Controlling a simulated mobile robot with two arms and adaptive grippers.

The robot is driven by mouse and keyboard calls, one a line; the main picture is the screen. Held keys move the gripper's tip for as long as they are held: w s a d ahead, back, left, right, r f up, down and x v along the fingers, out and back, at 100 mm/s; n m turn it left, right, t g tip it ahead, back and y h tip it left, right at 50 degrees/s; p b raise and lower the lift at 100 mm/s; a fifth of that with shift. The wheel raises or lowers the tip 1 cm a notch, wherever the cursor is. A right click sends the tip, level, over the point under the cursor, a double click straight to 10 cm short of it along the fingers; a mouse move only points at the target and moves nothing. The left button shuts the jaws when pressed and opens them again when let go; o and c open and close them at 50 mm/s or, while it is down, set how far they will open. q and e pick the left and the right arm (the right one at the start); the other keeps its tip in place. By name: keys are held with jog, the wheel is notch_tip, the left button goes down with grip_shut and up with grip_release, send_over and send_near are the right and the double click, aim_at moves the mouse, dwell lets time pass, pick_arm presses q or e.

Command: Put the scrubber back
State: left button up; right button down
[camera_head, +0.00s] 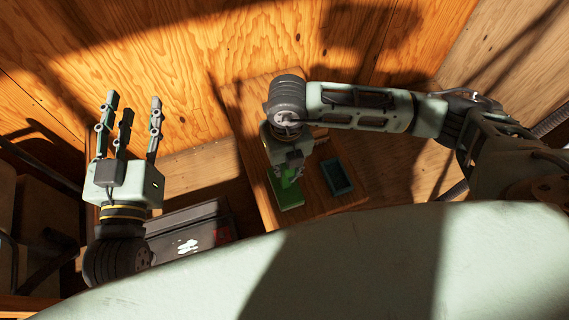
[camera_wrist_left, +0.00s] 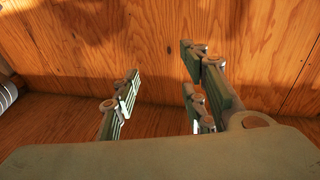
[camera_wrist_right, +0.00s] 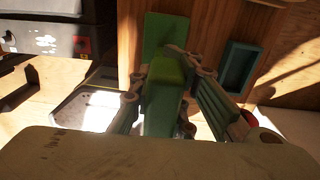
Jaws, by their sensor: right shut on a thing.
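The scrubber appears to be the bright green piece (camera_wrist_right: 166,90) between my right gripper's fingers (camera_wrist_right: 172,85). A flat darker green pad (camera_wrist_right: 165,30) shows just beyond it, over the wooden board. I cannot tell whether the pad is part of the scrubber or separate. In the head view the right gripper (camera_head: 289,165) points down onto the green piece, with the green pad (camera_head: 288,196) right below. The contact at the fingertips is partly hidden. My left gripper (camera_head: 131,112) is raised at the left, fingers spread and empty; its open fingers also show in the left wrist view (camera_wrist_left: 160,95).
A small dark teal tray (camera_head: 337,177) lies on the wooden board (camera_head: 318,207), right of the green pad. A dark case (camera_head: 190,232) with white and red marks stands left of the board. Wooden walls (camera_head: 190,60) close off the back.

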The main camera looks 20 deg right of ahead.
pick_arm(q)
jog(key=shift+r, duration=0.1)
pick_arm(e)
jog(key=c, duration=2.1)
grip_release()
jog(key=o, duration=0.5)
pick_arm(q)
jog(key=shift+r, duration=0.15)
pick_arm(e)
notch_tip(320, 180, up, 6)
jog(key=shift+r+p, duration=0.15)
jog(key=shift+p, duration=0.95)
pick_arm(q)
jog(key=s+a+f+g+y, duration=0.1)
jog(key=s+a+f+g, duration=0.1)
jog(key=f, duration=0.6)
jog(key=s+a+f+g+y+p, duration=0.1)
jog(key=s+a+f+g+y, duration=0.1)
jog(key=s+f+g, duration=0.3)
notch_tip(320, 180, down, 3)
jog(key=shift+s+f+n+g, duration=0.1)
jog(key=shift+s+n+g, duration=0.15)
jog(key=shift+g, duration=0.95)
pick_arm(e)
notch_tip(320, 180, up, 6)
jog(key=shift+d+f, duration=0.1)
jog(key=shift+d, duration=0.05)
